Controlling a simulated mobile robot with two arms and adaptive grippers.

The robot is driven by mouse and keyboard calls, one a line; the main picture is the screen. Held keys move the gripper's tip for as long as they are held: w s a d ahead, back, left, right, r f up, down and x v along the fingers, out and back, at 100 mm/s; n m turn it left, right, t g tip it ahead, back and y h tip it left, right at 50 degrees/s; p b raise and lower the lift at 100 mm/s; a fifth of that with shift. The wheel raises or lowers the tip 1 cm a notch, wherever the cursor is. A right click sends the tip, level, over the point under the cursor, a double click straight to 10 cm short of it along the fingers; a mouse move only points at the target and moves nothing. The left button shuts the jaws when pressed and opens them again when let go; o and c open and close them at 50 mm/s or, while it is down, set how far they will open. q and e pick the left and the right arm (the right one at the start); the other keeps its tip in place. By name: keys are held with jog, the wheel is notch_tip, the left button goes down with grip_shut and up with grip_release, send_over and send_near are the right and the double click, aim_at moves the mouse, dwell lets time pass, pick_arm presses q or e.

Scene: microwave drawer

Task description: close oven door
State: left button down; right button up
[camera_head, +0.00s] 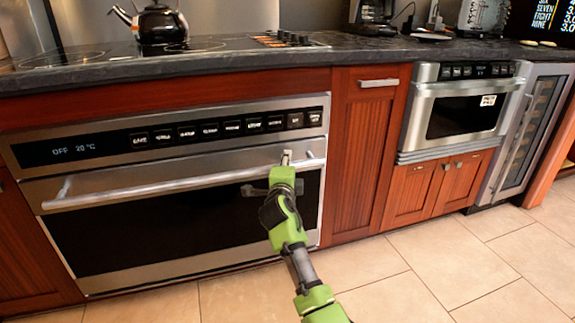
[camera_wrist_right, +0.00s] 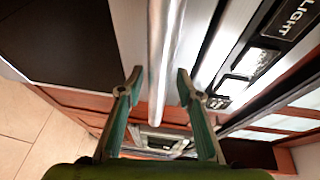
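The oven door (camera_head: 150,262) has a dark glass window, a steel frame and a long horizontal handle (camera_head: 130,193). It stands upright below the control panel and looks flush or nearly so; I cannot tell if a small gap remains. My right gripper (camera_head: 287,160) is at the right end of the handle. In the right wrist view, the handle (camera_wrist_right: 165,50) runs between the two spread fingers of my right gripper (camera_wrist_right: 159,76). The fingers are apart, with space on both sides of the bar. My left gripper is not in view.
A control panel (camera_head: 180,136) reading "OFF 20 °C" sits above the door. The dark countertop (camera_head: 240,60) holds a black kettle (camera_head: 160,24). A microwave drawer (camera_head: 458,112) is to the right. The tiled floor (camera_head: 440,270) in front is clear.

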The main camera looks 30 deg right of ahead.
jog(key=v, duration=0.7)
jog(key=shift+s+a, duration=0.1)
jog(key=shift+s, duration=0.05)
jog(key=shift+r, duration=0.1)
